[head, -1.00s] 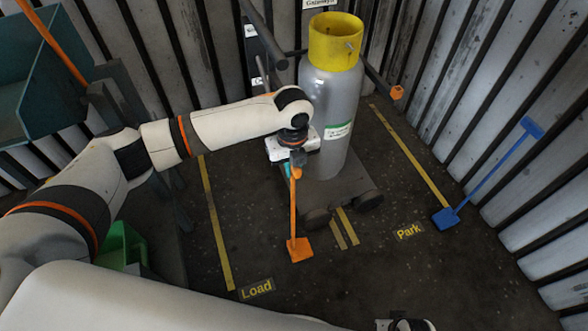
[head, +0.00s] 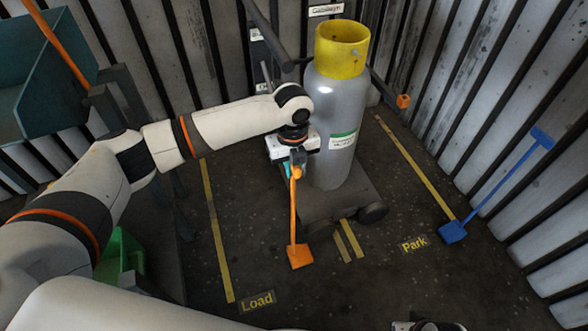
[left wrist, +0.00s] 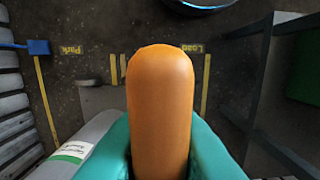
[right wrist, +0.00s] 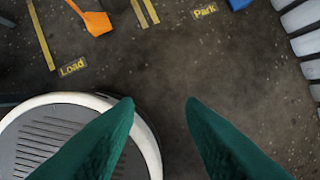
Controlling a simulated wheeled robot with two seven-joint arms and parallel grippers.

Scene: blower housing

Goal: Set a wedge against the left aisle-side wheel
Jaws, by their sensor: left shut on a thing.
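My left gripper (head: 297,166) is shut on the top of the upright handle of an orange wedge (head: 301,257). The handle's rounded end fills the middle of the left wrist view (left wrist: 160,110), between teal fingers. The wedge's block is at or just above the floor, left of and nearer than the cart's left aisle-side wheel (head: 321,228). A gap shows between block and wheel; I cannot tell whether the block touches the floor. The cart (head: 352,197) carries a grey cylinder (head: 338,110) with a yellow collar. My right gripper (right wrist: 160,102) is open and empty above the floor.
A blue wedge (head: 453,232) with a long handle stands by the right wall, beyond the "Park" marking (head: 414,244). The "Load" marking (head: 257,300) is at the front left. A teal bin (head: 60,85) is at upper left.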

